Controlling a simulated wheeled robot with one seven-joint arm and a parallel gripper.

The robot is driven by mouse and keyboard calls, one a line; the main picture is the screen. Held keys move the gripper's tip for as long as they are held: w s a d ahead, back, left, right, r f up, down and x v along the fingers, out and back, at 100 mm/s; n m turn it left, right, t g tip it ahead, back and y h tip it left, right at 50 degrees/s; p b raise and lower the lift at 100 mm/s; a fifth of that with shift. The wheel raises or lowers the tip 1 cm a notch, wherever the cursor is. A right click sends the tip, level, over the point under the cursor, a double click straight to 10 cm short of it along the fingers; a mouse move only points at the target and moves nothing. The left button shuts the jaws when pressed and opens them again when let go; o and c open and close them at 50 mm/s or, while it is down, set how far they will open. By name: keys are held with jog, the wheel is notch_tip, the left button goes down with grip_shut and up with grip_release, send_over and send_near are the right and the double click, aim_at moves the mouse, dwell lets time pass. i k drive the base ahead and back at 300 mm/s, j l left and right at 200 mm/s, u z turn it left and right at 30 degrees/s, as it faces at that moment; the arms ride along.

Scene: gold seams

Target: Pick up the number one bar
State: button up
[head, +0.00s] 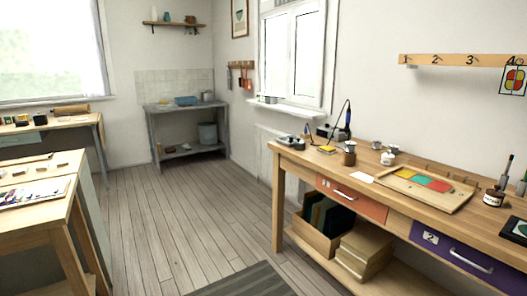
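I cannot clearly pick out a bar marked with the number one. A wooden wall rail (455,61) at the upper right carries dark numerals; 2, 3 and 4 can be read, and a small mark at its left end may be a 1. A small framed coloured panel (514,79) hangs below the 4. A wooden tray (455,201) with yellow, red and green panels lies on the right workbench (330,168). Several small items on the left table (28,230) are too small to identify. My gripper is not in view.
The right workbench has an orange drawer (350,198) and a purple drawer (465,257), with boxes (365,250) on its lower shelf. A grey shelf unit (185,132) stands in the back corner. The plank floor (190,210) between the tables is clear, with a dark striped mat (245,283) in front.

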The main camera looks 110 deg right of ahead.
aim_at(426, 167)
jog(key=l+z, duration=0.15)
jog(key=z, duration=0.25)
jog(key=k+l+z, duration=0.1)
jog(key=z, duration=0.35)
jog(key=l+z, duration=0.2)
jog(key=z, duration=0.2)
jog(key=l+z, duration=0.15)
jog(key=z, duration=0.3)
jog(key=l+z, duration=0.15)
jog(key=z, duration=0.25)
